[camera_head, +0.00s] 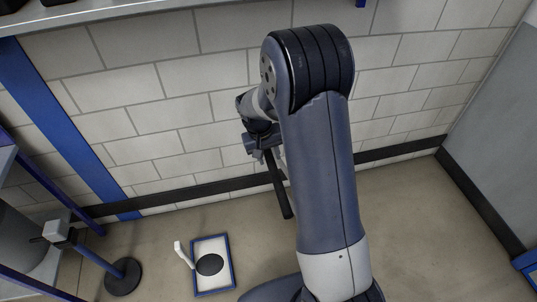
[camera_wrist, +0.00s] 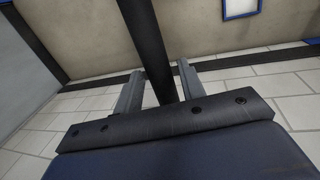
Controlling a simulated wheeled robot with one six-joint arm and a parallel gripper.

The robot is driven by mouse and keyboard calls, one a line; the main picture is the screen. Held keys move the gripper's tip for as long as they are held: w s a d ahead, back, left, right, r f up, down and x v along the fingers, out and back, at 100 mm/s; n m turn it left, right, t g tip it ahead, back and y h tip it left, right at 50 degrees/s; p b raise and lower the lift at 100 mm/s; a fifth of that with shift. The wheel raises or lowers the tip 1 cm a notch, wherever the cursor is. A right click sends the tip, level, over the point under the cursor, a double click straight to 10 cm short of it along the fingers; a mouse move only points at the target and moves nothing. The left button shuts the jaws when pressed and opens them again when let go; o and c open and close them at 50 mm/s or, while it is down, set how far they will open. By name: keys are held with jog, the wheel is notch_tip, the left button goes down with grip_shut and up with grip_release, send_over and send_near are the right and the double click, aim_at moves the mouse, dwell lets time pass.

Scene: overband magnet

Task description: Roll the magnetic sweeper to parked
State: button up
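My gripper (camera_wrist: 160,78) has its two grey fingers close on either side of a black rod (camera_wrist: 146,35) in the wrist view. In the head view my gripper (camera_head: 258,142) is in front of the wall, with the rod (camera_head: 277,185) slanting down and to the right from it. The rod's lower end shows beside my arm, above the floor in the picture. No wheeled head or wide magnet bar shows on it, so I cannot tell whether it is the magnetic sweeper's handle. A blue-framed rectangle (camera_head: 229,272) lies on the floor at lower left, with a black disc (camera_head: 209,265) inside.
A white tag (camera_head: 183,254) stands at the blue frame's left edge. A post with a round black base (camera_head: 123,276) stands left of it, near a blue rack (camera_head: 38,80). A tiled wall (camera_head: 150,100) closes the back. Floor at right (camera_head: 430,230) is clear.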

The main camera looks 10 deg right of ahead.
grip_shut()
jog(key=d, duration=0.9)
jog(key=shift+d, duration=0.35)
jog(key=shift+o, duration=1.2)
grip_release()
jog(key=shift+d, duration=0.15)
jog(key=shift+r, duration=0.15)
